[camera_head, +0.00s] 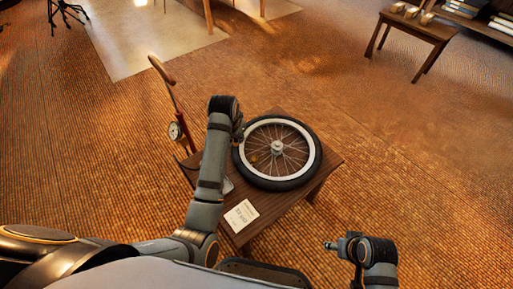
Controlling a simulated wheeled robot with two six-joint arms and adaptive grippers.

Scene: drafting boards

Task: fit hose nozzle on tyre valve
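A bicycle wheel with a black tyre (316,158), white rim and thin spokes lies flat on a small wooden table. A small brass-coloured spot inside the rim at the left (254,158) may be the valve; it is too small to be sure. A red floor pump (176,110) with a round gauge stands left of the table. My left arm crosses the table's left side, and my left gripper (239,131) is at the tyre's upper left edge. Its fingers are too small to read. The hose nozzle cannot be made out. My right gripper (332,245) is off the table's front right, away from the wheel.
The wooden table (318,178) has a bare strip at right. A white card (240,215) with writing lies at its front corner. A side table (417,27) with cups and a shelf of books (468,7) stand far right. Open woven floor surrounds the table.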

